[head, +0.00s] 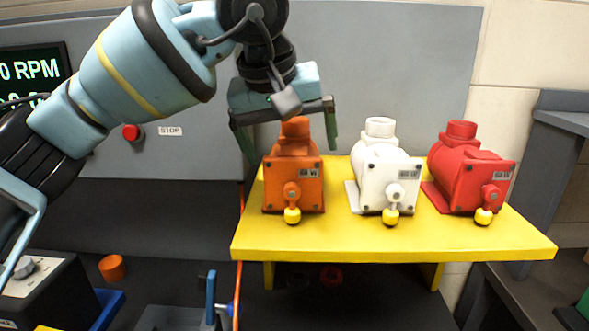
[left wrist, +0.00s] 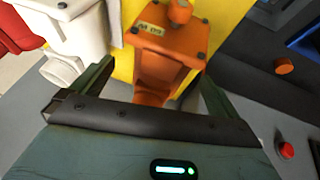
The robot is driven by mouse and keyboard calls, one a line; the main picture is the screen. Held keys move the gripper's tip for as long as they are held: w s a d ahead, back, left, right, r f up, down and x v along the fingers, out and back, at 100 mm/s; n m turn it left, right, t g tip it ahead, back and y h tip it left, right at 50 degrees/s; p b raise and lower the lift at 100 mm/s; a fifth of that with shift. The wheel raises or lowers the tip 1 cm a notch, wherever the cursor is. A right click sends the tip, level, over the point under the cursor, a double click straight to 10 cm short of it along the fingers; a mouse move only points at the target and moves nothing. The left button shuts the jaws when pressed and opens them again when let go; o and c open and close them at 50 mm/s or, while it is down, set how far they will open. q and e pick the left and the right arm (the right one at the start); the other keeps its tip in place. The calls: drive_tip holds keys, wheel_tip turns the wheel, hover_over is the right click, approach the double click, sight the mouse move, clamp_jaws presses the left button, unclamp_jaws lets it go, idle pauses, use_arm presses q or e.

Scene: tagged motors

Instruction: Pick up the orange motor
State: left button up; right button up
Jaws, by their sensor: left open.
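The orange motor (head: 293,184) stands at the left end of the yellow table, with a yellow-tipped knob on its front. My left gripper (head: 291,147) is open above and around the motor's top, with one finger on each side of its upper neck. In the left wrist view the orange motor (left wrist: 165,52) shows between the two open fingers (left wrist: 155,88). No contact is visible between the fingers and the motor. My right gripper is in neither view.
A white motor (head: 381,170) and a red motor (head: 467,170) stand to the right on the yellow table (head: 400,238). A grey panel (head: 400,60) rises behind. A red stop button (head: 131,132) and a screen (head: 33,72) are at left.

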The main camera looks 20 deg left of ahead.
use_arm(q)
drive_tip(key=x, duration=0.5)
drive_tip(key=shift+a+f, duration=0.1)
drive_tip(key=shift+a, duration=0.1)
drive_tip(key=c, duration=2.1)
drive_tip(key=shift+o, duration=0.2)
drive_tip(key=shift+w+r, duration=0.1)
drive_tip(key=shift+r, duration=0.2)
